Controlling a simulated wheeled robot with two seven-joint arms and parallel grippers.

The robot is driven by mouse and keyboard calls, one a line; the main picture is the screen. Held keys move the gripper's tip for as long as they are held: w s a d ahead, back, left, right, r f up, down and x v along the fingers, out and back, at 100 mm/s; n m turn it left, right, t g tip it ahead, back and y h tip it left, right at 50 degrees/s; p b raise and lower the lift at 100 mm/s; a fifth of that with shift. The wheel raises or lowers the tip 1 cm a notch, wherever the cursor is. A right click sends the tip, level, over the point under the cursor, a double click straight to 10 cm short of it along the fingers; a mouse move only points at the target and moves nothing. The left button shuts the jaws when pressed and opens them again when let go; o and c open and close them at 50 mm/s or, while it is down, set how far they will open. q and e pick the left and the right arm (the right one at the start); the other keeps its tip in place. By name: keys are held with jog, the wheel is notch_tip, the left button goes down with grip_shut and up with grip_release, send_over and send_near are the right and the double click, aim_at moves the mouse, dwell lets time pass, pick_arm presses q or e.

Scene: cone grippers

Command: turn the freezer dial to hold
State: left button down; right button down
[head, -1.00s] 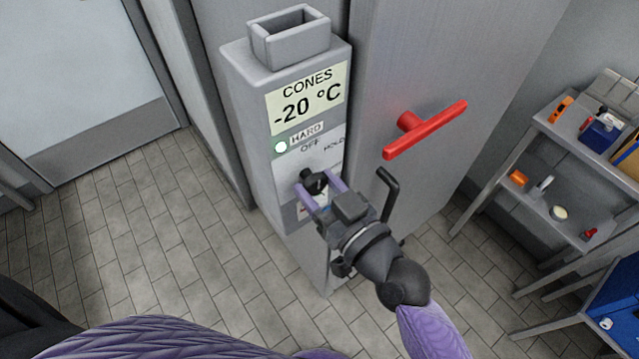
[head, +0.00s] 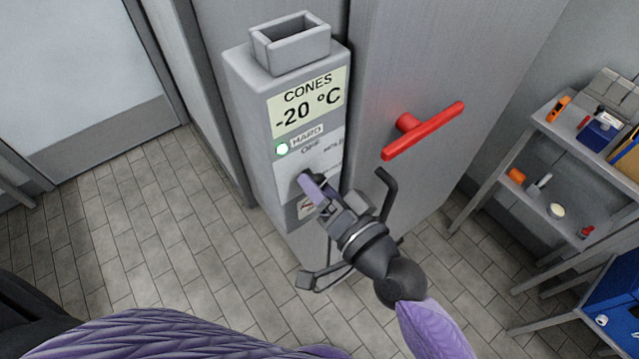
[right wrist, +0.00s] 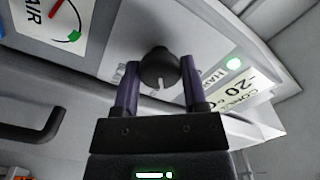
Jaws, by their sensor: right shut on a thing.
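The freezer's grey control box (head: 258,135) shows a "CONES -20 °C" display (head: 308,103) and a lit green lamp (head: 282,148). Below are the labels HARD (head: 307,136), OFF (head: 311,148) and HOLD (head: 334,145). The black dial (right wrist: 159,67) shows in the right wrist view, between the two purple fingers of my right gripper (right wrist: 160,80). The gripper is shut on it. A white mark on the dial faces down in that view. In the head view my right gripper (head: 311,186) covers the dial, so its pointing cannot be read there. My left gripper is out of view.
A red handle (head: 425,132) sticks out of the freezer door right of the box. An open grey holder (head: 290,45) tops the box. A shelf rack (head: 560,195) with small items stands at the right. The tiled floor (head: 150,230) at left is clear.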

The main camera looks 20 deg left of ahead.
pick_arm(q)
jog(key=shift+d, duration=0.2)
pick_arm(e)
jog(key=shift+m, duration=0.6)
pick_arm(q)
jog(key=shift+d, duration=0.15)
pick_arm(e)
jog(key=shift+c, duration=0.7)
grip_release()
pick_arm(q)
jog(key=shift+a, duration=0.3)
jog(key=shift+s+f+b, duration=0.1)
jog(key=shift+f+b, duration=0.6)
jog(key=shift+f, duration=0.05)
pick_arm(e)
jog(key=v, duration=1)
